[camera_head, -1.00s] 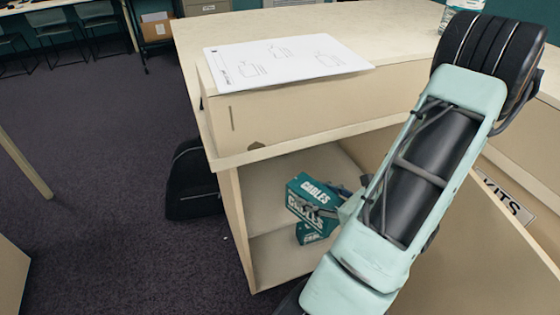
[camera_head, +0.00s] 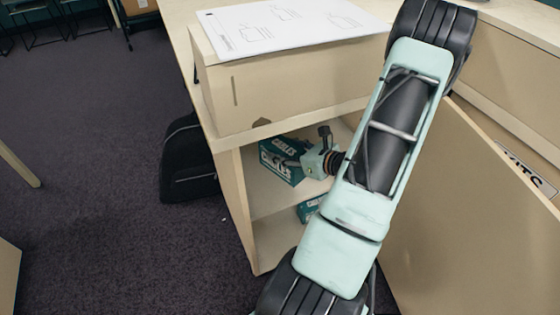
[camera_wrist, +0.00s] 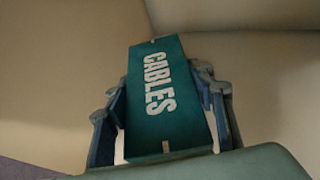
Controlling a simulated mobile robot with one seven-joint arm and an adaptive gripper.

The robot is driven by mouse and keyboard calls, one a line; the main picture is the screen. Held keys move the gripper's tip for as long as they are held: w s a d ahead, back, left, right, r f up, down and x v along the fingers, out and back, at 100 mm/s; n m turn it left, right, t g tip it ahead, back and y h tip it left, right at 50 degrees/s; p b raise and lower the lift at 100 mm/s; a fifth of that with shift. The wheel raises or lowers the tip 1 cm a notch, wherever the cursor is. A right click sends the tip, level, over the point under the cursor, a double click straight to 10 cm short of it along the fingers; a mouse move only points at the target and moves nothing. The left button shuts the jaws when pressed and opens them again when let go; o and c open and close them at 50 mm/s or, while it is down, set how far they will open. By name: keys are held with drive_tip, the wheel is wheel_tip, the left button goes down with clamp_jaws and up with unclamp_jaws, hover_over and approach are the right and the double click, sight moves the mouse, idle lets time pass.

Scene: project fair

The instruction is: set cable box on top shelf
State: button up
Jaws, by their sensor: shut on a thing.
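The teal cable box (camera_head: 281,163), with white "CABLES" lettering, is inside the open cabinet (camera_head: 240,200), over the upper shelf (camera_head: 262,197). It also fills the middle of the wrist view (camera_wrist: 160,95). My gripper (camera_head: 306,160) is shut on it, with one finger on each side in the wrist view (camera_wrist: 163,112). The box looks tilted in the head view. I cannot tell whether its underside touches the shelf. The cabinet top partly overhangs it.
A second teal box (camera_head: 309,208) sits lower in the cabinet, partly hidden by my arm. An open door (camera_head: 465,210) stands to the right. A white sheet (camera_head: 285,25) lies on the countertop. A black bag (camera_head: 188,165) is on the floor to the left.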

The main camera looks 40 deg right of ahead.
drive_tip(key=w+f, duration=0.2)
drive_tip(key=shift+w+d+f+b, duration=0.1)
drive_tip(key=shift+d+f+b, duration=0.05)
drive_tip(key=shift+f+b, duration=0.15)
drive_tip(key=shift+w+f+b, duration=0.2)
drive_tip(key=shift+f+b, duration=0.3)
drive_tip(key=shift+f, duration=1.1)
drive_tip(key=shift+f, duration=0.15)
drive_tip(key=o, duration=1.5)
drive_tip(key=shift+r, duration=0.25)
drive_tip(key=p+v, duration=0.3)
drive_tip(key=v, duration=0.9)
drive_tip(key=shift+f, duration=0.15)
